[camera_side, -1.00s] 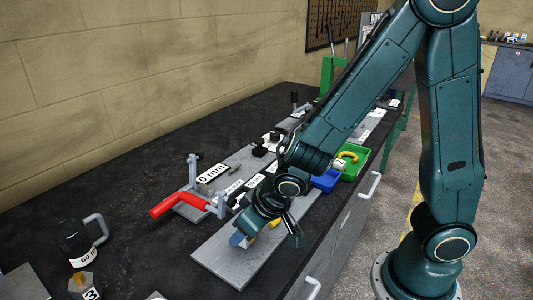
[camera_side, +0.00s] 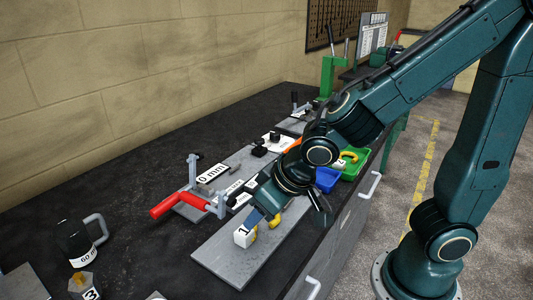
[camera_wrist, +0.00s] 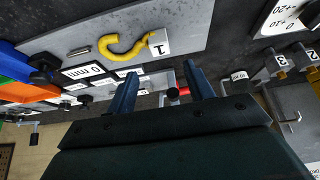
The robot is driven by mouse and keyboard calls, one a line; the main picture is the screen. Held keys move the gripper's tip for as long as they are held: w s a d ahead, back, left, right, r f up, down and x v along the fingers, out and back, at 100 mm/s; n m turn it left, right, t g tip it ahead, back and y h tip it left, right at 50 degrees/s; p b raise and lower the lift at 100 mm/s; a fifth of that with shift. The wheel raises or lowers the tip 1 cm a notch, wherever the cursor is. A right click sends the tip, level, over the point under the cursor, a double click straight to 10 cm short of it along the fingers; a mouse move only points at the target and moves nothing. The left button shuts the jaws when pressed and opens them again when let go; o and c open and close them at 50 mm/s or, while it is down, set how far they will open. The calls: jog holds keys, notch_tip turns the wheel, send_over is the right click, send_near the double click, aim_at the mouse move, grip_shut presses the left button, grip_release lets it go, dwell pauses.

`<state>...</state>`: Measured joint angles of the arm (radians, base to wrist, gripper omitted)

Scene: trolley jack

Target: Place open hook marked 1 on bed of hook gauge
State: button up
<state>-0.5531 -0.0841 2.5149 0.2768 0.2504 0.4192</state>
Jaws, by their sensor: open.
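The open hook marked 1 is a yellow hook with a white block numbered 1. In the wrist view the hook (camera_wrist: 122,46) lies on a flat grey plate (camera_wrist: 75,36), beyond my fingertips. The gauge's 0 mm label (camera_side: 213,173) and red-handled clamp (camera_side: 178,204) are behind the plate. I cannot tell whether this plate is the bed.
A blue bin (camera_side: 326,180) and a green bin (camera_side: 352,163) holding a yellow hook are at the right. A dark mug (camera_side: 75,241) and a block marked 3 (camera_side: 86,287) are at the left. The bench between mug and plate is clear.

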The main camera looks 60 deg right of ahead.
jog(key=shift+v, duration=1.6)
jog(key=shift+d, duration=0.1)
jog(key=s+d+r, duration=0.7)
jog(key=s+d, duration=0.3)
jog(key=shift+s+r, duration=0.2)
jog(key=shift+r, duration=0.2)
